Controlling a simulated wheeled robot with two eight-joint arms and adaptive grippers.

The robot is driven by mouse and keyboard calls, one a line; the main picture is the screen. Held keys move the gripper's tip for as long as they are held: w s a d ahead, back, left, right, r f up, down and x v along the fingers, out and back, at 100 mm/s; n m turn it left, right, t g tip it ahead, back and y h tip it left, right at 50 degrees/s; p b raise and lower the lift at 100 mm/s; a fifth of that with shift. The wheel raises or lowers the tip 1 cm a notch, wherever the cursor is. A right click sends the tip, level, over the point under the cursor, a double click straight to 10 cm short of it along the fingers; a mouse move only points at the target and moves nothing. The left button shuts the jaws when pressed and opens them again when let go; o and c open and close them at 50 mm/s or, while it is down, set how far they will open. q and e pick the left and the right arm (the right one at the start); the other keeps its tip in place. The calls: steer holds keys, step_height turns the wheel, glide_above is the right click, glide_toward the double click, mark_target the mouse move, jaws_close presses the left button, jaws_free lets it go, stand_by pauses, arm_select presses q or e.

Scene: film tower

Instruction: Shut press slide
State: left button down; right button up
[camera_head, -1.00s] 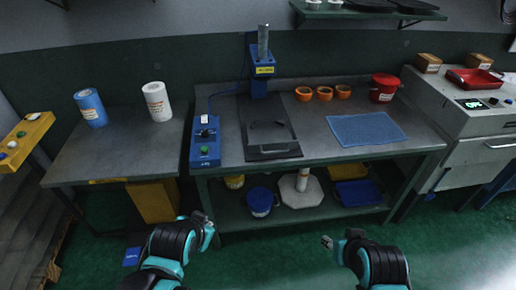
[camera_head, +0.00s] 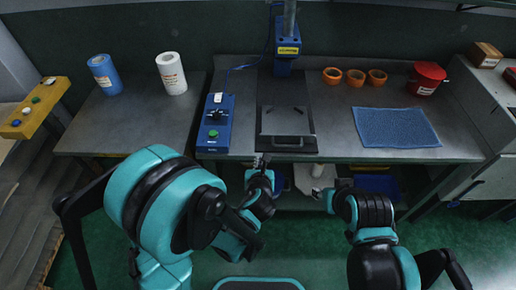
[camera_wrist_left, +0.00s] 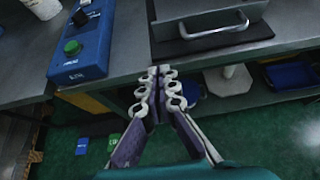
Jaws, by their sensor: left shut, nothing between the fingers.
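The press slide (camera_head: 286,117) is a dark flat plate with a bar handle (camera_head: 282,143) along its front. It lies on the bench, stretching from below the blue press head (camera_head: 287,48) to the bench's front edge. In the left wrist view, the handle (camera_wrist_left: 214,27) stands just beyond the fingers. My left gripper (camera_head: 262,161) is shut and empty, just in front of the bench edge and slightly left of the handle, apart from it. It also shows in the left wrist view (camera_wrist_left: 159,74). My right gripper (camera_head: 322,193) is lower, in front of the bench; its jaws are unclear.
A blue control box (camera_head: 214,122) with a green button stands left of the slide. A blue mat (camera_head: 397,128), orange rings (camera_head: 355,77) and a red pot (camera_head: 426,77) are at the right. A lower shelf holds a blue bin (camera_wrist_left: 291,74). The bench around the slide is mostly clear.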

arm_select(q)
steer(key=b, duration=0.2)
glide_toward(260, 140)
step_height(260, 140, down, 3)
steer(key=w, duration=0.4)
steer(key=shift+w+f, duration=0.2)
steer(key=shift+w, duration=0.1)
steer(key=shift+w+d, duration=0.1)
steer(key=shift+w, duration=0.3)
steer(key=shift+r, duration=0.1)
